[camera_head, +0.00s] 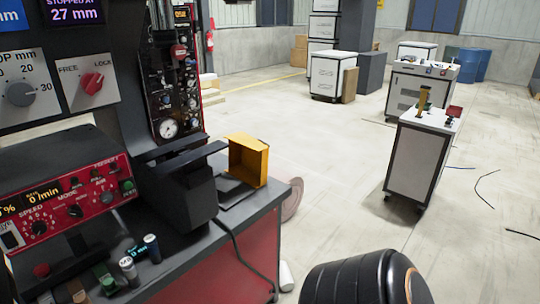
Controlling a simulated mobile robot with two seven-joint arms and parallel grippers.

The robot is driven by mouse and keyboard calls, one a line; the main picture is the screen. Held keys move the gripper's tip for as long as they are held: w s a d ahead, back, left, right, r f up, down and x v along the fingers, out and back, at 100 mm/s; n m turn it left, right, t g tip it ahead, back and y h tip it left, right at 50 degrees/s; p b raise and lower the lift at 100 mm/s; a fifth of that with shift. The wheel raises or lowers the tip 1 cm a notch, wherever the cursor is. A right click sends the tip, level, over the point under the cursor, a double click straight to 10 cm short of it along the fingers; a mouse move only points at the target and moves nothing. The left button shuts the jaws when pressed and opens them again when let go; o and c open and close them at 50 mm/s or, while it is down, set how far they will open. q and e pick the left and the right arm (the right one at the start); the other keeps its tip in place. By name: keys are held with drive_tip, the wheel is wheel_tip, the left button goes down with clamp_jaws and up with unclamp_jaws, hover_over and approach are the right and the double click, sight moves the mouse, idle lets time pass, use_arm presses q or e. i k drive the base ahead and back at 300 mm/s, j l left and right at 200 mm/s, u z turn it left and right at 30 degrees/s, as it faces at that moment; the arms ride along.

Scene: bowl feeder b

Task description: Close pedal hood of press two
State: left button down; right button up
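A yellow box-shaped hood (249,160) stands at the right end of the dark bench top. Its hollow side faces left toward me, so it appears tipped up and open. Below it is a flat dark base plate (236,190). Just left of it is a black block-shaped device (185,195) with flat dark bars across its top; it hides part of the base. No label shows which press the hood belongs to.
A red control panel (70,200) with knobs is at the left, with small cylinders (152,246) before it. A dark cable (240,245) runs over the bench edge. A white cabinet (415,155) stands on the floor at the right. Open floor lies between bench and cabinet.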

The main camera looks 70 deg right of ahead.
sight(248, 156)
drive_tip(key=k+l+z, duration=0.1)
drive_tip(key=l, duration=0.4)
drive_tip(key=k+l, duration=0.25)
drive_tip(key=l, duration=0.25)
drive_tip(key=k+l+z, duration=0.15)
drive_tip(key=l, duration=0.35)
drive_tip(key=k+l, duration=0.1)
drive_tip(key=l, duration=0.4)
drive_tip(key=k+l+z, duration=0.15)
drive_tip(key=l, duration=0.4)
drive_tip(key=k+l+z, duration=0.1)
drive_tip(key=l, duration=0.95)
drive_tip(key=k+z, duration=0.05)
drive_tip(key=k, duration=0.05)
